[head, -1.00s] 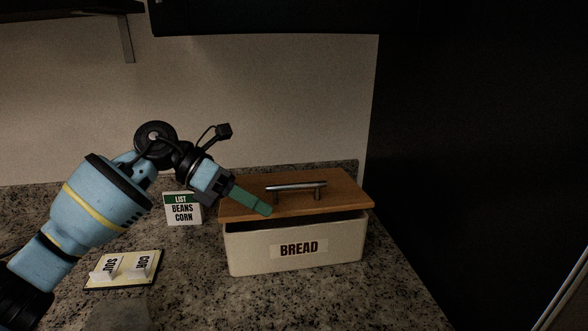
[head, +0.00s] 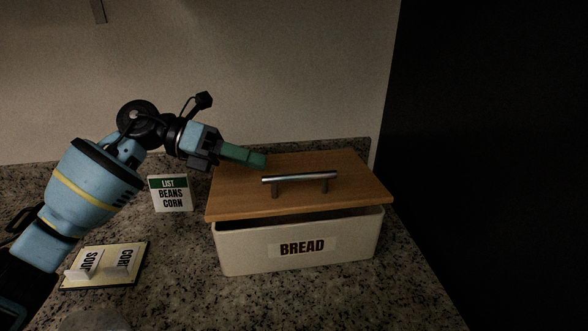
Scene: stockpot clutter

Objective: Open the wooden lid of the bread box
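The bread box (head: 235,245) is a cream bin with a BREAD label on the granite counter. Its wooden lid (head: 240,195) lies over the top, with a silver bar handle (head: 300,178). A dark gap shows between the lid's front edge and the box's front rim, widest at the right. My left gripper (head: 260,159) has its green fingertips at the lid's back left part, left of and behind the handle. The fingers overlap in this view, so their opening is unclear, as is any contact with the lid. My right gripper is not in view.
A LIST card (head: 171,194) reading BEANS and CORN stands left of the box. A flat board (head: 128,265) with SOUP-like and CORT-like labels lies at the front left. A wall is behind the box. Counter (head: 300,300) in front of the box is clear.

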